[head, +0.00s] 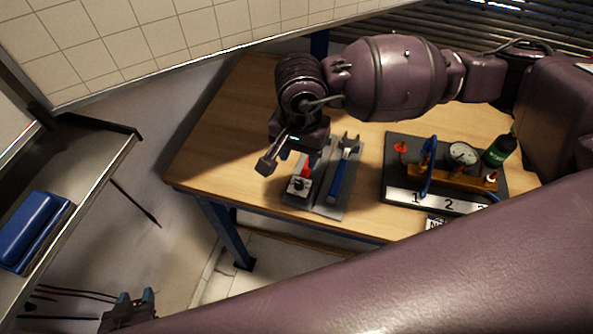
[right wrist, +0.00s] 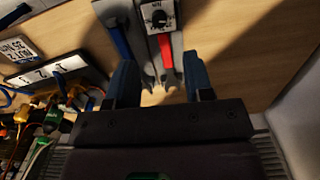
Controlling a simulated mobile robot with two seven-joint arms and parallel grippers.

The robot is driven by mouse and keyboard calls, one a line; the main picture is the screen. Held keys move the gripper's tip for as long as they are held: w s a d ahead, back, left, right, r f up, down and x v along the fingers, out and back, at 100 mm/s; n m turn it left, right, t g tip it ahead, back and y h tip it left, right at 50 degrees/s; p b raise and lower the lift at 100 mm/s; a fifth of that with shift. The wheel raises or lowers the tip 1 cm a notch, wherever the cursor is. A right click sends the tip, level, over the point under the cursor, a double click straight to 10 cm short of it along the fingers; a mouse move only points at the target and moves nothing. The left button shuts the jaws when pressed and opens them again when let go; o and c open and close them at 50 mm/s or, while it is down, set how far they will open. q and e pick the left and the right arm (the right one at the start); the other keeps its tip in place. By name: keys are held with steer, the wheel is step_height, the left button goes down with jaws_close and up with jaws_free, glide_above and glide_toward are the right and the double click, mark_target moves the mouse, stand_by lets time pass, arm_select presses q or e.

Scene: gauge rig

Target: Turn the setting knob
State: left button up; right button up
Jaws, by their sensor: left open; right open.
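The setting knob (head: 299,184) is a small black dial on a white plate, near the front edge of the wooden table. It also shows in the right wrist view (right wrist: 158,17), at the top. A red-handled wrench (right wrist: 165,52) lies right by the plate, partly hidden by my right gripper in the head view. My right gripper (head: 280,157) hangs above and behind the knob, open and empty. In the right wrist view its two fingers stand apart, with the red wrench between them and the knob beyond. My left gripper (head: 134,296) is open and empty at the lower left, away from the table.
A blue-handled wrench (head: 340,176) lies just right of the knob on a grey holder. Further right is a dark board (head: 394,172) with a gauge (head: 463,154), a red valve, a blue lever and a green bottle (head: 499,151). A blue case (head: 35,230) sits on a left bench.

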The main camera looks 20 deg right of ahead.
mark_target(299, 183)
step_height(299, 183, down, 10)
steer(key=shift+s+r, duration=0.1)
steer(key=shift+r, duration=0.1)
stand_by(0.3)
jaws_close()
